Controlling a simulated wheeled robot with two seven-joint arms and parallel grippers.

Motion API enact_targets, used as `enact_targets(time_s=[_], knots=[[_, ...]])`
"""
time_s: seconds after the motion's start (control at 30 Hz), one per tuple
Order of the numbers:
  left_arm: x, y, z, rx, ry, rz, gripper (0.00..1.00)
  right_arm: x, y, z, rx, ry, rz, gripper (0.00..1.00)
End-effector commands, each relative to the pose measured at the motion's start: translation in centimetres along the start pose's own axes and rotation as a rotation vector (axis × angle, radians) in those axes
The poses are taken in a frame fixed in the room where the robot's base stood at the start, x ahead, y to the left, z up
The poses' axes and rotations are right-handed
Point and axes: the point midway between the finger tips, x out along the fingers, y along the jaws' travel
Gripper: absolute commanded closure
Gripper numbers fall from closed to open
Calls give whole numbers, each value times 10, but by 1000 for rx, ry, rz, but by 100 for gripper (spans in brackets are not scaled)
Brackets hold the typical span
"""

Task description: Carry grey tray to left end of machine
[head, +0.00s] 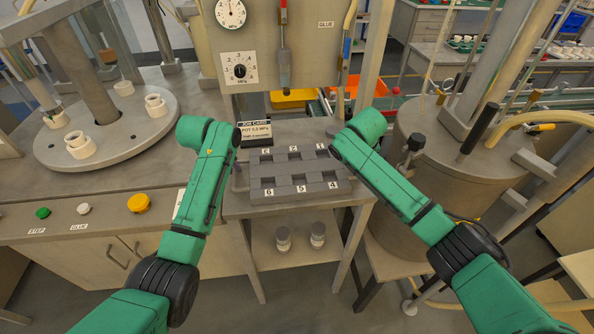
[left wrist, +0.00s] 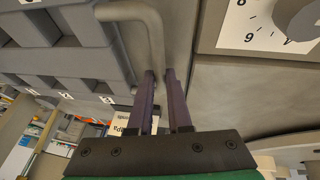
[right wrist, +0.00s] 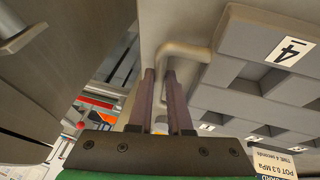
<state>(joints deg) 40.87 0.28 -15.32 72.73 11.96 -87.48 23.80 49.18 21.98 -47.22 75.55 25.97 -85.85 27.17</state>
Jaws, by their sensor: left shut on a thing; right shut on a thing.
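The grey tray (head: 300,188) has two rows of square pockets with white number labels. It is at the small metal table in the middle of the head view; I cannot tell whether it touches the top. In the left wrist view my left gripper (left wrist: 163,80) is shut on the tray's bent-rod handle (left wrist: 150,28). In the right wrist view my right gripper (right wrist: 161,76) is shut on the opposite handle (right wrist: 186,50). In the head view the tray looks level between my arms, and the right gripper is hidden. The machine (head: 110,160) stands at the left.
A job card (head: 256,134) stands behind the tray. Two small jars (head: 283,240) are on the shelf below. A round turntable (head: 62,150) with white cups is on the machine's left. A metal pot (head: 440,160) stands close on the right. Coloured buttons (head: 138,203) line the machine's front.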

Motion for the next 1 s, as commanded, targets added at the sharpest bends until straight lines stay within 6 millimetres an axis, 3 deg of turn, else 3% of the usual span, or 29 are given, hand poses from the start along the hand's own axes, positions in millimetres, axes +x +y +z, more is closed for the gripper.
enact_targets(time_s=[0.33, 0.7, 1.0], knots=[[-4, 1, -3, 0, 4, 0, 100, -4, 1, -2, 0, 1, 0, 100], [-48, 10, -20, 0, 3, 0, 100, -47, 11, -20, 0, 0, 0, 100], [-46, 9, -20, 0, 3, 0, 100, -46, 10, -19, 0, 1, 0, 100]])
